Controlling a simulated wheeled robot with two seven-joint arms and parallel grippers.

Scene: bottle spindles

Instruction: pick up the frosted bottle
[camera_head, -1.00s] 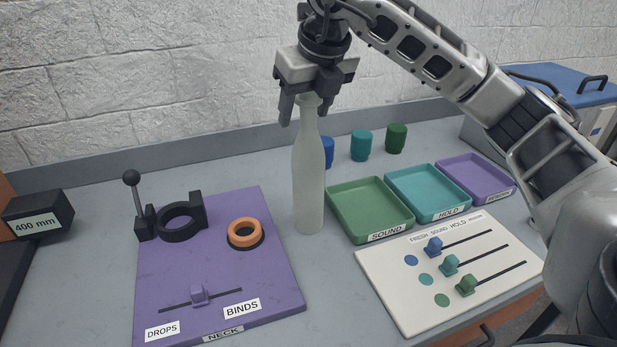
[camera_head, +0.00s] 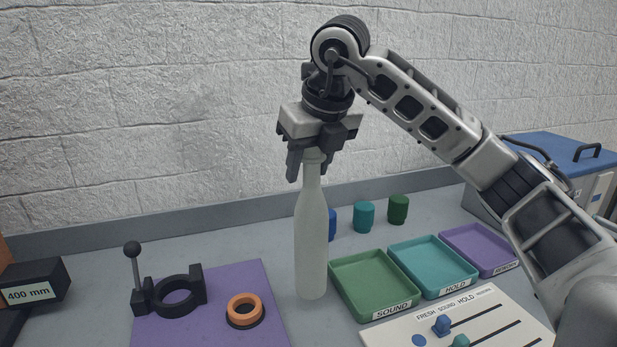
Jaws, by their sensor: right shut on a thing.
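The frosted bottle (camera_head: 312,240) is pale, upright and tall, with a narrow neck, just left of the green SOUND tray. My right gripper (camera_head: 308,168) is above it, pointing down, with its fingers shut on the neck. The fingers hide part of the bottle's top. Its base appears at or slightly above the worktop; I cannot tell whether there is a gap. My left gripper is not in view.
A purple board (camera_head: 215,330) with a black clamp ring (camera_head: 172,297) and an orange ring (camera_head: 243,309) lies to the left. The SOUND tray (camera_head: 345,300), HOLD tray (camera_head: 430,262) and a purple tray (camera_head: 478,246) are to the right. Several caps (camera_head: 364,216) stand behind.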

